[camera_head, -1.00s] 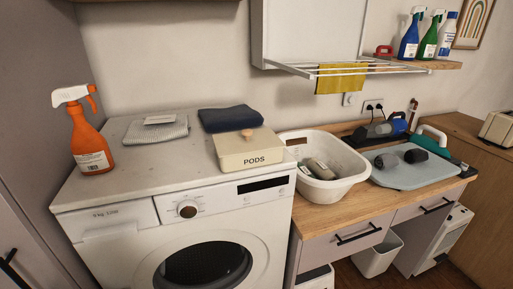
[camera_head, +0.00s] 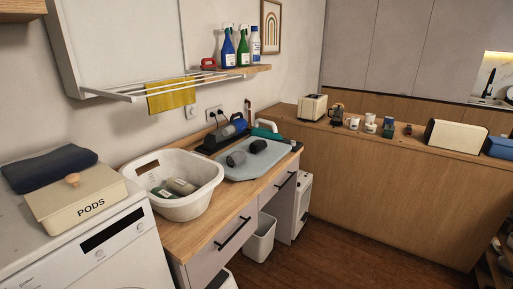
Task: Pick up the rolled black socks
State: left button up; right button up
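Two small dark rolled bundles lie on the pale blue-grey board (camera_head: 262,172) on the wooden counter. The black one, which looks like the rolled black socks (camera_head: 258,146), lies toward the back right. A dark grey roll (camera_head: 236,158) lies just to its left and nearer to me. Neither of my grippers is in view.
A white basket (camera_head: 196,208) with a green and a grey roll inside stands left of the board. A drying rack (camera_head: 160,88) with a yellow cloth hangs above. Brown floor (camera_head: 340,250) is open to the right.

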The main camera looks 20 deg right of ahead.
aim_at(258, 146)
jog(key=i+l, duration=0.2)
jog(key=i+l+u, duration=0.1)
jog(key=l, duration=0.3)
jog(key=i+l+u, duration=0.1)
jog(key=i+l, duration=0.4)
jog(key=l, duration=0.15)
jog(key=i+l+u, duration=0.1)
jog(key=l, duration=0.25)
jog(key=i+l, duration=0.25)
jog(key=i+l+u, duration=0.1)
jog(key=l, duration=0.35)
jog(key=i+l, duration=0.2)
jog(key=l, duration=0.15)
jog(key=u, duration=0.05)
